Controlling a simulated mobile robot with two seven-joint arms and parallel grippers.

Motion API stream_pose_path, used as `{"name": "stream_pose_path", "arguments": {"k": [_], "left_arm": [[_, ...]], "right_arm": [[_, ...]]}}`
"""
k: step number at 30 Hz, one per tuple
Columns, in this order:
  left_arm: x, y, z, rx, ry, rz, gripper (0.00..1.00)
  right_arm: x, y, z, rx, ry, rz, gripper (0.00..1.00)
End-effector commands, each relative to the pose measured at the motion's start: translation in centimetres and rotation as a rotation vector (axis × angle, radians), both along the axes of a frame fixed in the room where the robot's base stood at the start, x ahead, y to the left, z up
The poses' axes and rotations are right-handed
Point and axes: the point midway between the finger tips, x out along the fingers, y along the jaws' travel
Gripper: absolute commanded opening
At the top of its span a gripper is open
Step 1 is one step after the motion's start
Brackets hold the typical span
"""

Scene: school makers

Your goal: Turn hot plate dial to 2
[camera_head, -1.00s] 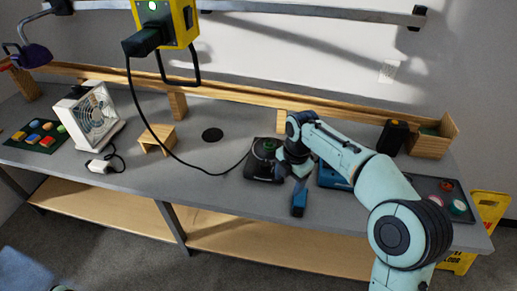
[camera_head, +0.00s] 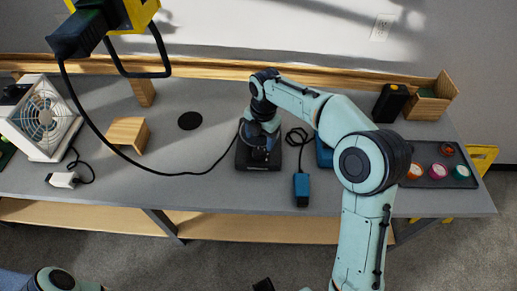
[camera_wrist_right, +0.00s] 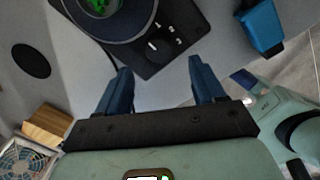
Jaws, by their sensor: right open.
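The black hot plate (camera_head: 243,161) stands on the grey workbench, partly hidden behind my right gripper in the head view. In the right wrist view, the hot plate (camera_wrist_right: 190,20) shows its round plate with a green item on top, cut off by the upper edge. Contact is not visible. My left gripper is out of view.
A blue-and-black tool (camera_head: 301,188) with a coiled cord lies right of the hot plate. A wooden stand (camera_head: 128,132), white fan (camera_head: 42,118) and dark tray (camera_head: 440,168) are on the workbench (camera_head: 200,180). A black cable hangs from the yellow box (camera_head: 135,14).

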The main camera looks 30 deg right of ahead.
Motion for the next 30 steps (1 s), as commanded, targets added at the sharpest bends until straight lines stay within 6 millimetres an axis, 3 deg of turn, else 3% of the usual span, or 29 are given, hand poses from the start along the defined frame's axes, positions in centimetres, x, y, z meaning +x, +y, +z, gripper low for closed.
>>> {"name": "stream_pose_path", "arguments": {"k": [3, 9, 15, 23, 28, 30], "left_arm": [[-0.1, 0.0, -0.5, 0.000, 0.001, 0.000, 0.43], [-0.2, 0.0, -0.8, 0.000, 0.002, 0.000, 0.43], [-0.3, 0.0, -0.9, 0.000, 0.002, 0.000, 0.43], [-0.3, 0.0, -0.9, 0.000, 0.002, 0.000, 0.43], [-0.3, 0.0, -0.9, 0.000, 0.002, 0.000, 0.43], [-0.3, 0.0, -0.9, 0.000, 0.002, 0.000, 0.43]], "right_arm": [[0.1, 0.1, -2.7, 0.000, 0.004, 0.000, 0.69], [0.3, 0.2, -5.7, 0.001, 0.002, 0.000, 0.69], [0.4, 0.2, -6.8, 0.000, -0.001, -0.001, 0.69], [0.4, 0.2, -6.9, 0.000, -0.001, 0.000, 0.69], [0.4, 0.2, -6.9, 0.000, -0.001, 0.000, 0.16], [0.4, 0.2, -6.9, 0.000, -0.001, 0.000, 0.12]]}}
